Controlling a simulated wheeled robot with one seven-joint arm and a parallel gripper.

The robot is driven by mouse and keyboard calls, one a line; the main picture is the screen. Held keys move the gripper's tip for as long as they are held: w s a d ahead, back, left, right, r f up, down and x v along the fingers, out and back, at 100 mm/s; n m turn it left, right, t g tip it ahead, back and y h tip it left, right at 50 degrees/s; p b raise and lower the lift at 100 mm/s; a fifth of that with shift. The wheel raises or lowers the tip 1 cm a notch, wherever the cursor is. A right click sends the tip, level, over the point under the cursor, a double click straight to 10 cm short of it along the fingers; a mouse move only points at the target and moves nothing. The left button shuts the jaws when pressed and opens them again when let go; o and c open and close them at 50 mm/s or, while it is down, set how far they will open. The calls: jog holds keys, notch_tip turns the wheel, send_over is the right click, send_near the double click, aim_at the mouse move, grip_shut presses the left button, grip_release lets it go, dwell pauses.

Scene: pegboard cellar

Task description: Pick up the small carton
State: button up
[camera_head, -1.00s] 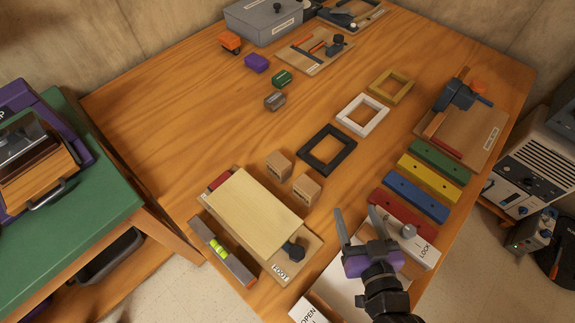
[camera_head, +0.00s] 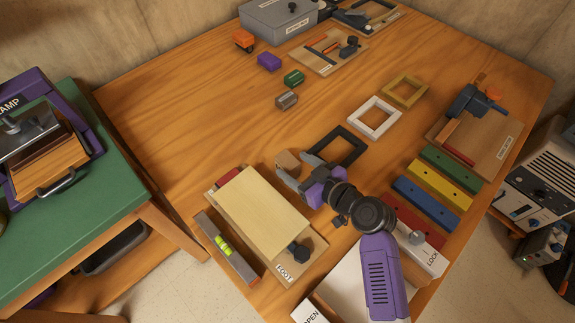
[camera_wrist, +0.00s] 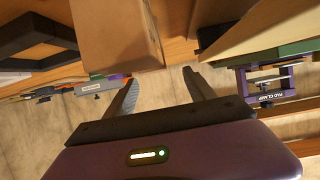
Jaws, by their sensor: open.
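One small brown carton (camera_head: 287,161) shows partly in the head view, just beyond my gripper (camera_head: 296,173). A second carton seen there earlier is now hidden by my gripper. In the wrist view a carton (camera_wrist: 116,35) looms large at the top, above and left of the fingertips (camera_wrist: 161,80). I cannot tell which of the two it is. My gripper's fingers are spread, with no object visible between them in the wrist view. Contact with a carton cannot be made out.
The board marked FOOT (camera_head: 262,215) lies close left of my gripper, with a level (camera_head: 227,248) beside it. The black frame (camera_head: 350,145) is close right. Coloured bars (camera_head: 432,192) lie further right. The table's middle-left (camera_head: 185,125) is clear.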

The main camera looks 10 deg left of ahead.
aim_at(288, 160)
jog(key=shift+w+d+x, duration=0.15)
jog(key=shift+x, duration=1.3)
jog(key=shift+w+d+x, duration=0.1)
jog(key=shift+d+x, duration=0.05)
jog(key=shift+x, duration=1.3)
jog(key=shift+f, duration=0.2)
jog(key=shift+d, duration=0.1)
jog(key=shift+c, duration=0.4)
grip_shut()
